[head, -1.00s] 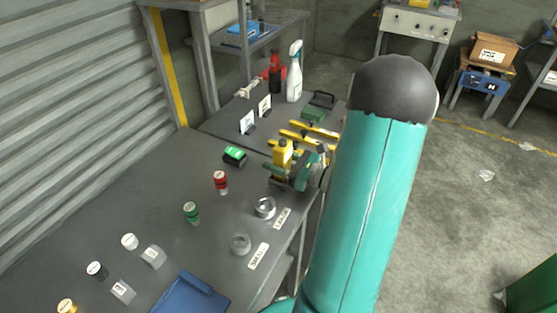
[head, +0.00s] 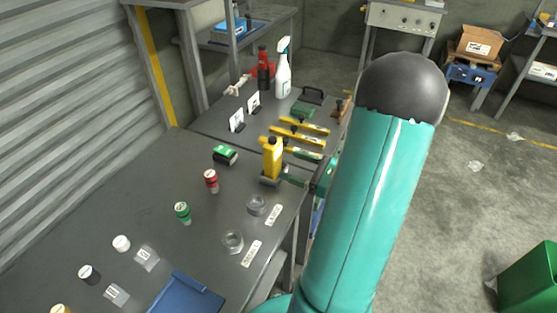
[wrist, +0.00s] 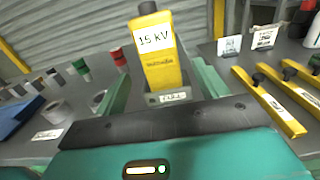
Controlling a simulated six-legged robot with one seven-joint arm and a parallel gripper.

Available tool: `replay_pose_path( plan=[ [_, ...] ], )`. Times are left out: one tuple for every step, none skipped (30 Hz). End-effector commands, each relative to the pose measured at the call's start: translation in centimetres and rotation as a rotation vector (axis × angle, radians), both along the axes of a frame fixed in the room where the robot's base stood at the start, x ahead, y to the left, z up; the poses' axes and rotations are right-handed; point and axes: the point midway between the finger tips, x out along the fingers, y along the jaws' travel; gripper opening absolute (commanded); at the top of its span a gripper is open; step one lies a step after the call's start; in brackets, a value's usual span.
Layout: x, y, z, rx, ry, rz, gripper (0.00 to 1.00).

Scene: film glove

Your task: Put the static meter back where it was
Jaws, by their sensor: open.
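The static meter (head: 272,158) is a yellow upright body with a dark top, standing in a small dark holder (head: 270,181) on the grey bench. In the wrist view the meter (wrist: 160,62) shows a white "15 KV" label, and the holder (wrist: 172,97) carries a small label that I cannot read. My gripper (wrist: 162,85) is open. Its teal fingers lie to the left and right of the meter in the wrist view, with gaps beside the yellow body. In the head view my gripper (head: 297,180) is at the bench's right edge, partly hidden by my arm.
Yellow bars (head: 301,127) lie behind the meter. A green-topped block (head: 225,155), a red-topped jar (head: 211,181) and tape rolls (head: 257,205) are nearby. A spray bottle (head: 283,70) stands at the back. A blue tray (head: 187,296) lies in front. The left bench is partly clear.

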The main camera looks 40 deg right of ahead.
Motion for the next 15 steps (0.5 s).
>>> replay_pose_path(
  plan=[
    [-1.0, -0.4, 0.0, 0.001, 0.001, -0.003, 0.72],
    [-1.4, -0.6, 0.0, 0.000, 0.001, -0.003, 0.72],
    [-1.9, -0.7, 0.0, 0.000, 0.000, -0.002, 0.72],
    [-2.3, -0.8, 0.0, 0.000, 0.000, -0.001, 0.72],
    [-2.6, -1.0, 0.0, 0.000, 0.000, -0.002, 0.72],
    [-2.9, -1.1, 0.0, 0.000, 0.001, -0.002, 0.72],
    [-3.1, -1.1, 0.0, 0.001, 0.001, -0.001, 0.72],
    [-3.2, -1.1, 0.0, 0.001, 0.001, 0.000, 0.72],
    [-3.4, -1.1, 0.0, 0.001, 0.000, 0.001, 0.72],
    [-3.4, -1.2, 0.0, 0.001, 0.000, 0.001, 0.72],
    [-3.4, -1.2, 0.0, 0.001, 0.000, 0.002, 0.72],
    [-3.4, -1.2, 0.0, 0.001, 0.000, 0.002, 0.72],
    [-3.4, -1.2, 0.0, 0.001, 0.000, 0.002, 0.72],
    [-3.4, -1.2, 0.0, 0.001, 0.000, 0.002, 0.72],
    [-3.4, -1.2, 0.0, 0.001, 0.000, 0.002, 0.72]
  ],
)
